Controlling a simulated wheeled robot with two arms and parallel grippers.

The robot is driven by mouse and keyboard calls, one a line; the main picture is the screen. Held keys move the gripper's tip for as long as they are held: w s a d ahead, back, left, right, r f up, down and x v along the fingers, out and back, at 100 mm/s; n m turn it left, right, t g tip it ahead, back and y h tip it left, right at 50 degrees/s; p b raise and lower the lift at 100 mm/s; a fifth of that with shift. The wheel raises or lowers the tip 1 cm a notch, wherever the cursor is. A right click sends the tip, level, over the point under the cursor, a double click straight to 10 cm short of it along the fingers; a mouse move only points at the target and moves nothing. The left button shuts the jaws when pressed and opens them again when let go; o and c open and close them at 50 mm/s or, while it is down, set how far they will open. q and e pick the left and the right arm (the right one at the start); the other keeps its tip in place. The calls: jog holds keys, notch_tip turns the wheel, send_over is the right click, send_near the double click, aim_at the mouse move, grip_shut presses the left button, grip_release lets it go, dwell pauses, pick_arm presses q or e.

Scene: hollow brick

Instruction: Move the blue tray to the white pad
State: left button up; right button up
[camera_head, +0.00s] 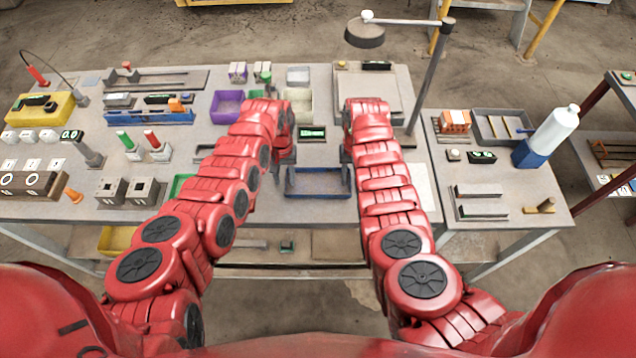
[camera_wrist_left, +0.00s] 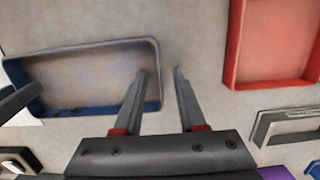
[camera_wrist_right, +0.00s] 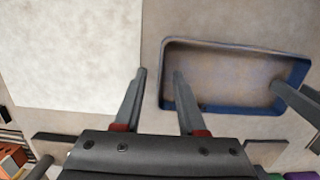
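The blue tray (camera_head: 318,183) lies empty near the front edge of the table. It also shows in the left wrist view (camera_wrist_left: 90,77) and the right wrist view (camera_wrist_right: 225,75). My left gripper (camera_head: 284,184) is at its left end; in the left wrist view its open fingers (camera_wrist_left: 162,74) straddle that end wall. My right gripper (camera_head: 351,182) is at its right end; in the right wrist view its open fingers (camera_wrist_right: 159,73) straddle that wall. The white pad (camera_head: 422,186) lies flat to the right, partly behind my right arm; it looks bare in the right wrist view (camera_wrist_right: 75,55).
A red tray (camera_wrist_left: 275,40) lies beside the blue tray in the left wrist view. A purple bin (camera_head: 227,106) and a small black display (camera_head: 312,133) stand farther back. A side table (camera_head: 500,185) with a bottle (camera_head: 556,126) and metal bars is right of the pad.

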pick_arm(q)
grip_shut()
pick_arm(e)
grip_shut()
dwell(1.2)
